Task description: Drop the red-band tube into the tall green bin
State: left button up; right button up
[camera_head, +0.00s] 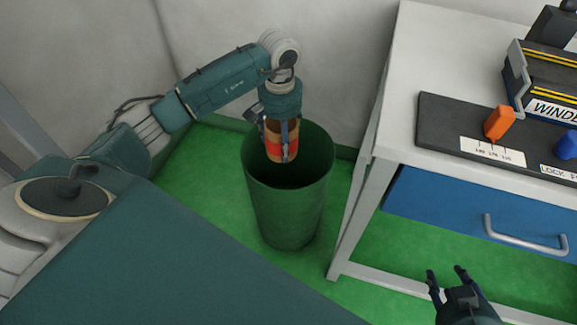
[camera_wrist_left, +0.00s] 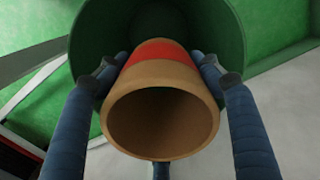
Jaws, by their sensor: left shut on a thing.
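A tan cardboard tube (camera_head: 273,138) with a red band hangs upright in my left gripper (camera_head: 281,130). The gripper is shut on it from above. The bin's bottom is hidden. My right gripper (camera_head: 447,270) is open and empty at the lower right.
A white bench (camera_head: 415,70) with a blue drawer (camera_head: 470,208) stands right of the bin. On it are a dark panel with an orange lever (camera_head: 499,122), a blue knob (camera_head: 568,147) and a winder machine (camera_head: 545,80). A wall is close behind the bin.

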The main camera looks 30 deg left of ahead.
pick_arm(q)
jog(key=o, duration=1.3)
jog(key=shift+r, duration=0.1)
notch_tip(320, 180, up, 12)
jog(key=shift+f, duration=0.1)
